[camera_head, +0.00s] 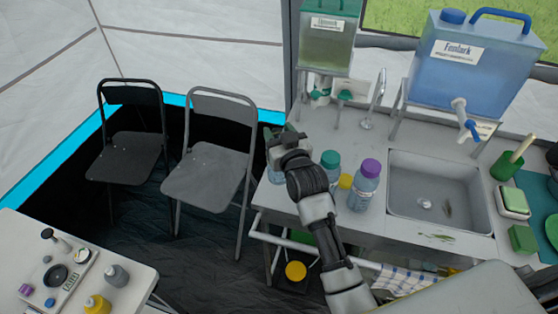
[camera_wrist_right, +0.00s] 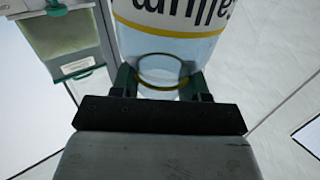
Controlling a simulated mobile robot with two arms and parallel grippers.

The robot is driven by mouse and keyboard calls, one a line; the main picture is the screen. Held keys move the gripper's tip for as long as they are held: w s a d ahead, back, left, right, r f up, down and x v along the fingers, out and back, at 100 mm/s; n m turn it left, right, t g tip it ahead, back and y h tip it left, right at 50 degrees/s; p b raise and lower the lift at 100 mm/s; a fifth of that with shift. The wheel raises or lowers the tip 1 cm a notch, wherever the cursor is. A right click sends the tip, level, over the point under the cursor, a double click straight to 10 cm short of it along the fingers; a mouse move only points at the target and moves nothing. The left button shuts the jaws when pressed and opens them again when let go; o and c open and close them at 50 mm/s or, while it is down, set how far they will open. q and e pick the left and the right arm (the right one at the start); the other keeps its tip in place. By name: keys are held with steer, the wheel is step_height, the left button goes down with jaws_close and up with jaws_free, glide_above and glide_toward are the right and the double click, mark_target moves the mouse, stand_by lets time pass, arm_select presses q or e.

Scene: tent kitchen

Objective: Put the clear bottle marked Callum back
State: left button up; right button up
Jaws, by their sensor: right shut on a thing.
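My right gripper (camera_head: 277,142) is shut on a clear bottle (camera_head: 275,174), held upright at the left end of the sink counter. In the right wrist view the bottle (camera_wrist_right: 172,45) sits between the green fingers of the gripper (camera_wrist_right: 160,82). Its white label with a yellow edge is cut off, so I cannot read the whole name. Two other clear bottles stand on the counter right of my arm: one with a teal cap (camera_head: 330,162) and one with a purple cap (camera_head: 368,178). Their labels are too small to read. My left gripper is not in view.
The counter holds a sink (camera_head: 440,185), a tap (camera_head: 376,100), a blue water tank (camera_head: 470,80) and a green tank (camera_head: 327,45). Two folding chairs (camera_head: 210,160) stand left of it. A small table (camera_head: 125,265) with a tray and bottles is at lower left.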

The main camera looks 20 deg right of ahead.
step_height(320, 180, down, 6)
steer(key=shift+r, duration=0.1)
stand_by(0.4)
steer(key=o, duration=1.3)
steer(key=shift+f, duration=0.2)
steer(key=shift+r+p, duration=0.15)
steer(key=shift+p, duration=0.15)
steer(key=s, duration=0.4)
steer(key=s+b, duration=0.1)
steer(key=s, duration=0.3)
steer(key=s+b, duration=0.1)
steer(key=s, duration=0.3)
steer(key=shift+d, duration=0.35)
